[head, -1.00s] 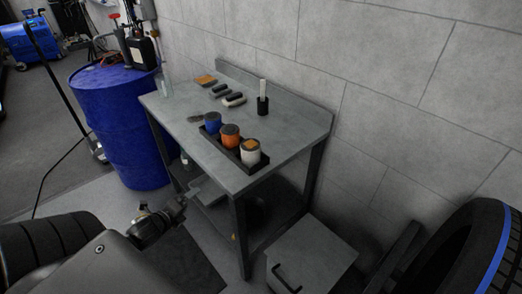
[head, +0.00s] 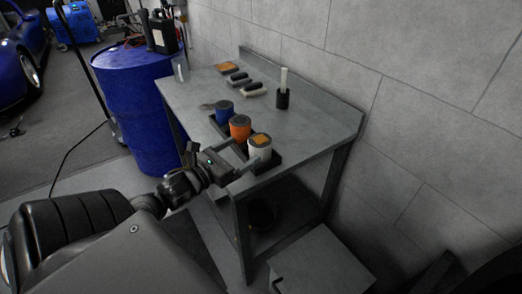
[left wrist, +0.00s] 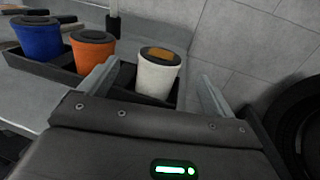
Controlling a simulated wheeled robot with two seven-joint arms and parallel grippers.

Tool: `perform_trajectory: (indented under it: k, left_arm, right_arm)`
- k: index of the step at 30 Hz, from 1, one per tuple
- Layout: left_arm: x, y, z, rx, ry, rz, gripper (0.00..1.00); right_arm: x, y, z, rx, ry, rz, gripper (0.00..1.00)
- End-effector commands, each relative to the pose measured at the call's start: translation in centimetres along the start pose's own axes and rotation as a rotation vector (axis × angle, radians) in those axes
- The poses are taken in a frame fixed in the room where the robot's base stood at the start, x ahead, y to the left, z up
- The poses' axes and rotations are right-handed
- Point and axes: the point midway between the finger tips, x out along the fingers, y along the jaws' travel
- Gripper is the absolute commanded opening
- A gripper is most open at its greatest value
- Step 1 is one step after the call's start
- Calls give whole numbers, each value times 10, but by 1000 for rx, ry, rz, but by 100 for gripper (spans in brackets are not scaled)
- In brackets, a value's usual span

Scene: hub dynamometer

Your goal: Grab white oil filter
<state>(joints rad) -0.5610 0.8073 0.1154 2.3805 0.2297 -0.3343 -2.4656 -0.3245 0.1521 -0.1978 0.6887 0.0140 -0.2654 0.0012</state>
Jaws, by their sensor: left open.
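The white oil filter (head: 260,147) stands upright at the near right end of a black tray (head: 274,165) on the grey workbench. It has a dark top with an orange-brown patch, and it also shows in the left wrist view (left wrist: 158,73). My left gripper (head: 248,155) is open at the front of the tray, close to the white filter. In the left wrist view its two fingers (left wrist: 156,88) point toward the filter, one on each side in the picture. The filter appears beyond or just between the fingertips; contact cannot be told. My right gripper is not in view.
An orange filter (head: 240,128) and a blue filter (head: 224,109) stand in the same tray. A black cup with a white stick (head: 283,98) and several brushes are farther back on the workbench (head: 310,125). A blue drum (head: 135,110) stands left. A grey wall is behind.

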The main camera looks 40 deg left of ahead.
Motion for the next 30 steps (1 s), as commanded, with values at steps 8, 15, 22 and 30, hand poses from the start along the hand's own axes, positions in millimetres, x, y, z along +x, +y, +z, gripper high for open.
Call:
perform_trajectory:
  k: [8, 15, 22, 30]
  left_arm:
    - [30, 1, 0, -1, -1, 3, 90]
    - [35, 1, -1, -1, 1, 5, 90]
    - [63, -1, -5, -2, -1, 5, 90]
    - [84, -1, -8, -2, 2, 5, 90]
  right_arm:
    - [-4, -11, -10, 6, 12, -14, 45]
    - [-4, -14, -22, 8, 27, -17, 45]
    - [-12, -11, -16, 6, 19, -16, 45]
    - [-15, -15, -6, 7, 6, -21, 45]
